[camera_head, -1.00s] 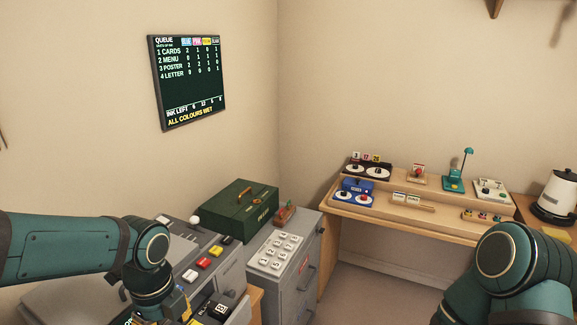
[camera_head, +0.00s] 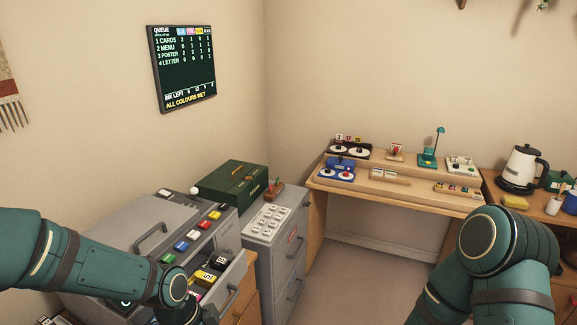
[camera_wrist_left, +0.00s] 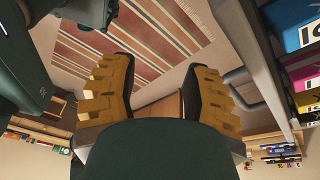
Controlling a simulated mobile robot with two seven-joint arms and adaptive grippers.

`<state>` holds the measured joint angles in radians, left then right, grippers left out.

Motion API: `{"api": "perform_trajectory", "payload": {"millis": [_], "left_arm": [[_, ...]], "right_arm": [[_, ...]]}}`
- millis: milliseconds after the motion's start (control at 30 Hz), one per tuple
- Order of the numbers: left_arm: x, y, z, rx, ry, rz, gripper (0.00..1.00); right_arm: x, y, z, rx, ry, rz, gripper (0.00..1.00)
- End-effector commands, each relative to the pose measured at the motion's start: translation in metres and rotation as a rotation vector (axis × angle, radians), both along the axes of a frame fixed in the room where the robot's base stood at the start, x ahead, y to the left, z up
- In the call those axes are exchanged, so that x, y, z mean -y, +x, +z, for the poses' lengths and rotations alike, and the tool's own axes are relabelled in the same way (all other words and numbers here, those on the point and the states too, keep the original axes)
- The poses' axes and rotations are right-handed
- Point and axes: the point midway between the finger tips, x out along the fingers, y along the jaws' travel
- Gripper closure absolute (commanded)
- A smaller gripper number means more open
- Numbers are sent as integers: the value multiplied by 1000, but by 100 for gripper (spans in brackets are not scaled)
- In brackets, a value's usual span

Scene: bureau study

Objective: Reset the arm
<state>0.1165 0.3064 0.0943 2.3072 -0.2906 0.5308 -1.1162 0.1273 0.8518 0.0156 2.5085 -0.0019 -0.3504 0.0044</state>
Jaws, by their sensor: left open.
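My left arm (camera_head: 110,268) comes in from the left in the head view, in front of the grey machine; its gripper is below the frame edge there. In the left wrist view my left gripper (camera_wrist_left: 157,72) shows two yellow-and-black fingers spread apart with nothing between them. Beside the right finger are a grey bar handle (camera_wrist_left: 245,88) and coloured cartridges (camera_wrist_left: 305,78). My right arm (camera_head: 492,262) is folded at the lower right of the head view; its gripper is out of view.
The grey machine (camera_head: 118,222) has coloured buttons and an open drawer of cartridges (camera_head: 207,277) close to my left wrist. A grey cabinet (camera_head: 268,255) and green box (camera_head: 232,182) stand beside it. A wooden desk (camera_head: 400,203) and kettle (camera_head: 522,168) are farther back. Floor between is clear.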

Motion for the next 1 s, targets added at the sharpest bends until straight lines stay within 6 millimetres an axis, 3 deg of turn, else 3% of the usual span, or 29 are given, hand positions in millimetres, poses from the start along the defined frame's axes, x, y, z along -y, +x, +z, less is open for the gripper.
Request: {"api": "perform_trajectory", "payload": {"millis": [33, 200, 400, 633, 1000], "left_arm": [[11, -5, -21, -35, -31, 104, 52], [45, -19, -88, -150, -131, 583, 52], [65, -47, -147, -274, -181, 1107, 52], [68, -64, -175, -324, -193, 1404, 52], [68, -65, -176, -325, -196, 1429, 52]], "right_arm": [[0, 0, 0, -1, 0, 0, 53], [0, -1, 0, -1, 0, 0, 53], [0, 0, 0, -1, 0, 0, 53], [0, 0, 0, -1, 0, 0, 53], [0, 0, 0, -1, 0, 0, 53]]}}
